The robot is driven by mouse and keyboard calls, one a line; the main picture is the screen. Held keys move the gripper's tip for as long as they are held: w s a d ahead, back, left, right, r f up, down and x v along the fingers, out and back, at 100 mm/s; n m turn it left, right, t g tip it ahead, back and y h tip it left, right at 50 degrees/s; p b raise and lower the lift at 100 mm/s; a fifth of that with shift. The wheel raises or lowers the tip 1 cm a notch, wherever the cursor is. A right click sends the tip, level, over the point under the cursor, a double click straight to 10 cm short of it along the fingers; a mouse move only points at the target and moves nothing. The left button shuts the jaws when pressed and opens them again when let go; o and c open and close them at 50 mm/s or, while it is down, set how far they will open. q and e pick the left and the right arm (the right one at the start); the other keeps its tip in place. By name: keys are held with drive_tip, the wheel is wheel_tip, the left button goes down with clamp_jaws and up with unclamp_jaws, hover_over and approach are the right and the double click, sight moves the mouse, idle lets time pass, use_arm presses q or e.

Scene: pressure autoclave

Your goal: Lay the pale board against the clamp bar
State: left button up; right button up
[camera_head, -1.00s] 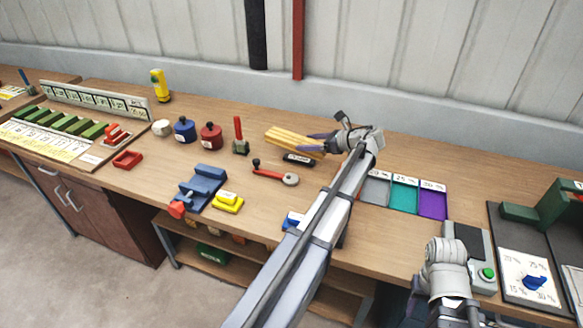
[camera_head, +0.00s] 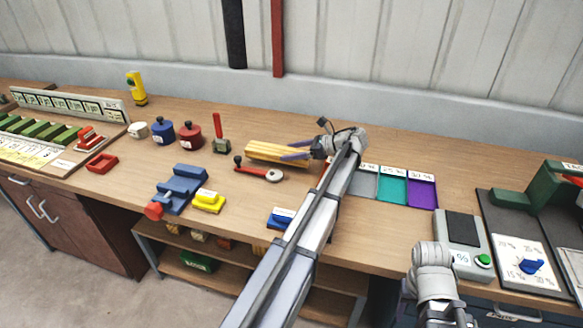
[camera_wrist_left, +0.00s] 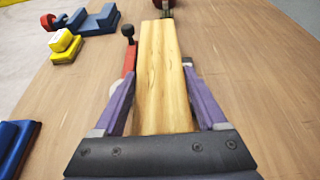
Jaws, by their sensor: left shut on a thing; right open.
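The pale board (camera_head: 272,152) is a long, light yellow wooden piece. My left gripper (camera_head: 300,151) is shut on its near end, with a purple finger on either side. In the left wrist view the board (camera_wrist_left: 163,75) points straight away between the fingers (camera_wrist_left: 164,108). I cannot tell whether it touches the bench. I cannot clearly pick out the clamp bar; a green frame (camera_head: 550,198) stands on a dark base at the far right. Of my right arm only a grey-white part shows at the bottom; its fingers are not visible.
A blue vise (camera_head: 182,188) and yellow block (camera_head: 209,200) are to the left. Coloured trays (camera_head: 392,187) and a grey box with a green button (camera_head: 460,240) are to the right.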

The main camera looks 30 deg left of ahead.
use_arm(q)
drive_tip(key=shift+f+b, duration=1.8)
drive_tip(key=shift+f, duration=0.25)
drive_tip(key=o, duration=1.5)
drive_tip(key=shift+r, duration=0.1)
drive_tip(key=shift+r, duration=0.1)
drive_tip(key=shift+d+r, duration=0.25)
drive_tip(key=p+v, duration=0.4)
drive_tip(key=v, duration=0.6)
drive_tip(key=shift+w+d, duration=0.1)
drive_tip(key=shift+d, duration=0.1)
drive_tip(key=shift+w+d+r+p, duration=0.15)
drive_tip(key=shift+d+p, duration=0.15)
drive_tip(key=shift+d, duration=0.25)
